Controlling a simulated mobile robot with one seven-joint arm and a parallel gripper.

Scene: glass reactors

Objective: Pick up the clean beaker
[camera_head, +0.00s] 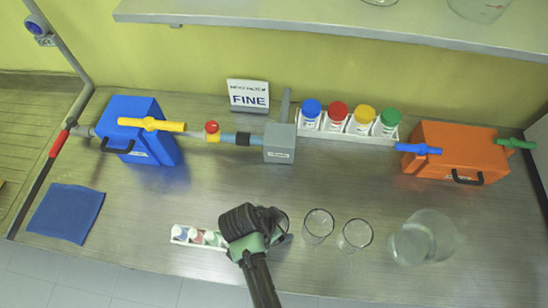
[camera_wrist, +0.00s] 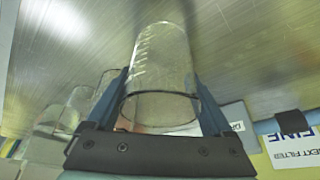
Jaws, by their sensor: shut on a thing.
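My gripper (camera_head: 274,230) is over the front middle of the bench. In the wrist view its two blue fingers (camera_wrist: 160,85) are shut on the sides of a clear glass beaker (camera_wrist: 160,60), which looks empty with faint white markings. In the head view only part of this held beaker (camera_head: 283,221) shows beside the gripper; the wrist hides the rest. I cannot tell whether its base touches the bench. Two similar clear beakers, one nearer (camera_head: 318,225) and one further right (camera_head: 355,235), stand to its right.
A large glass vessel (camera_head: 425,238) stands further right. A small rack of vials (camera_head: 200,237) is just left of my gripper. Behind are a blue box (camera_head: 135,125), a grey block (camera_head: 279,145), a rack of coloured-cap bottles (camera_head: 350,128) and an orange box (camera_head: 455,155). The middle bench is clear.

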